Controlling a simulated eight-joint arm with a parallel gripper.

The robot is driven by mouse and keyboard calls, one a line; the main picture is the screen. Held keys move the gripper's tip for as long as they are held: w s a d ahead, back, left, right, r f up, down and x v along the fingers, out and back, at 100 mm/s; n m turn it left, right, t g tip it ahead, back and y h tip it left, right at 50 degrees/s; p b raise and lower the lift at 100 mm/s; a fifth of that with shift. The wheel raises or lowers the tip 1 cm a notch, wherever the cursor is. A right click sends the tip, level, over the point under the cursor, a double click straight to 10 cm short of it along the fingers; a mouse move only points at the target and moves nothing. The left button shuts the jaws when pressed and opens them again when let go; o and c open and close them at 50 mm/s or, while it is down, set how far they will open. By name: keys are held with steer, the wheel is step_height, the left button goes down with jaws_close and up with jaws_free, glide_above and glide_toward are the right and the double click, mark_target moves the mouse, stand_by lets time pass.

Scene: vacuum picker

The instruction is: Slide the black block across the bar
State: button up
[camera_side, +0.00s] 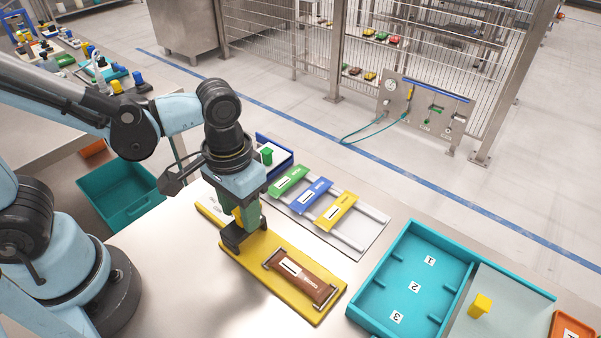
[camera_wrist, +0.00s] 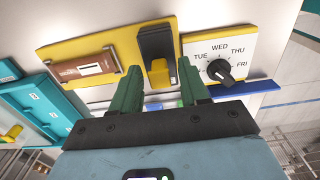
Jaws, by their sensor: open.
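The black block (camera_wrist: 156,41) sits at one end of the yellow bar (camera_wrist: 118,34), with a yellow upright piece (camera_wrist: 160,74) at it in the wrist view. In the side view the block (camera_side: 232,238) is partly hidden under my gripper (camera_side: 244,222). My gripper also shows in the wrist view (camera_wrist: 158,68); its two green fingers are open, one on each side of the yellow piece. I cannot tell whether they touch it.
A white weekday dial (camera_wrist: 222,72) is beside the block's end of the bar. Green (camera_side: 288,181), blue (camera_side: 310,195) and yellow (camera_side: 336,212) labelled pieces lie on rails behind. A teal numbered tray (camera_side: 409,229) stands right. The table in front of the bar is clear.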

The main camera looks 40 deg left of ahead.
jaws_close()
stand_by(0.3)
steer(key=d, duration=1.3)
steer(key=shift+d, duration=0.1)
jaws_free()
